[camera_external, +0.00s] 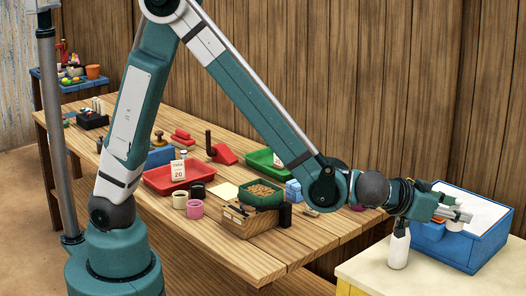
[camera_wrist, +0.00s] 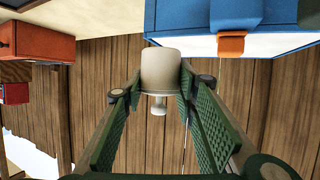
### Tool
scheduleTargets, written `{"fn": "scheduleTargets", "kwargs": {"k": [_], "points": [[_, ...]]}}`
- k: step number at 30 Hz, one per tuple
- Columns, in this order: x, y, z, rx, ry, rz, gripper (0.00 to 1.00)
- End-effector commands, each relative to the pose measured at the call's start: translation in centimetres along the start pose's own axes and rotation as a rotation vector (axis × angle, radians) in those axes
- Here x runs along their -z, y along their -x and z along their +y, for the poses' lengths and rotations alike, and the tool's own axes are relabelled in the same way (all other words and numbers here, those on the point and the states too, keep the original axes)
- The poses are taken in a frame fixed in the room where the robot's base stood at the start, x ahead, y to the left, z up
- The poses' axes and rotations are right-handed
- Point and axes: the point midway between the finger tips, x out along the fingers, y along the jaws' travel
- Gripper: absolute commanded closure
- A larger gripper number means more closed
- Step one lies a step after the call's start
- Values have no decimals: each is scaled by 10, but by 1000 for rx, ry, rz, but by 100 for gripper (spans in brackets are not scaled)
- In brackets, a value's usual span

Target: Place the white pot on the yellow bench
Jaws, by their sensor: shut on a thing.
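The white pot (camera_wrist: 160,68) is between my fingertips in the wrist view, its round body beyond a narrow flange and knob. My gripper (camera_wrist: 161,91) is shut on it. In the external view my gripper (camera_external: 452,212) reaches over the yellow bench at the lower right. The yellow bench (camera_external: 372,274) has a pale top, partly cut off by the frame.
A blue box (camera_external: 472,248) with a white top and an orange piece stands on the bench, close to my gripper. A plank wall stands behind.

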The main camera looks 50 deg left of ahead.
Motion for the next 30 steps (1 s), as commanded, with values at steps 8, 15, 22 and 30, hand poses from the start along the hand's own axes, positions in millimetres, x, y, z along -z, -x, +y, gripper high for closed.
{"fn": "scheduleTargets", "kwargs": {"k": [8, 15, 22, 30], "points": [[-48, -20, -1, 0, 0, 0, 88], [-86, -36, -2, 0, 0, 1, 88], [-109, -45, -3, 0, 0, 1, 88], [-112, -46, -3, 0, 0, 1, 88]]}}
